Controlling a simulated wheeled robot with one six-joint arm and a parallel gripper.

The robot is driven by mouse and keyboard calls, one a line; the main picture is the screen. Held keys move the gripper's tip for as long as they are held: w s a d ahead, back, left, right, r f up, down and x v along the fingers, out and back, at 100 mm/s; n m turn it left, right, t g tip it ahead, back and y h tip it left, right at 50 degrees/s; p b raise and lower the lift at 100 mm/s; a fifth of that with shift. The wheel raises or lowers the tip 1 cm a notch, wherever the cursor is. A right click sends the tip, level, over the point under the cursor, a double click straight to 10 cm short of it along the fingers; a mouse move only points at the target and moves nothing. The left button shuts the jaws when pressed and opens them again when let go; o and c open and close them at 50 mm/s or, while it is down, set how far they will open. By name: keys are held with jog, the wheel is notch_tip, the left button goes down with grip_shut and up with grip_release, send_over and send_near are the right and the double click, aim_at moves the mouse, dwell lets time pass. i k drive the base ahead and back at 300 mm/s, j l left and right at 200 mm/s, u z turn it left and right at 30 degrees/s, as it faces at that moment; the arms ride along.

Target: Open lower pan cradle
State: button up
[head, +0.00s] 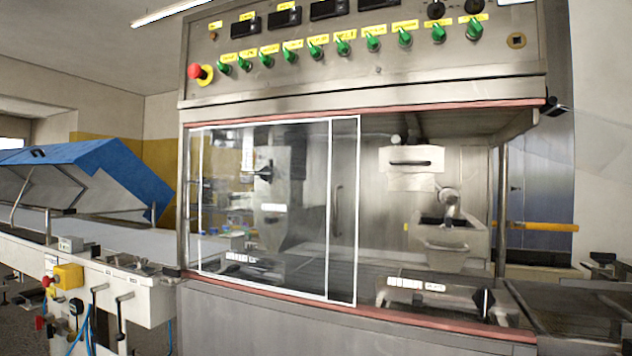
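The enrober is a steel machine with a control panel (363,60) on top and an enclosure below. Nothing in view is plainly marked as the lower pan cradle. A small steel pan-like trough (450,246) hangs in the right half of the enclosure, under a pipe elbow (448,197). A low steel part with white labels (406,283) lies below it near the front sill; whether it is the cradle, and whether it is open, I cannot tell. My gripper is not in view.
White-framed clear sliding panels (344,220) cover the enclosure's left half; the right half looks uncovered. A conveyor (110,232) with a raised blue cover (120,170) runs off left. A red stop button (195,72) sits on the panel. A steel post (502,210) stands at the right.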

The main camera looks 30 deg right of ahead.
aim_at(467, 243)
jog(key=z, duration=1.25)
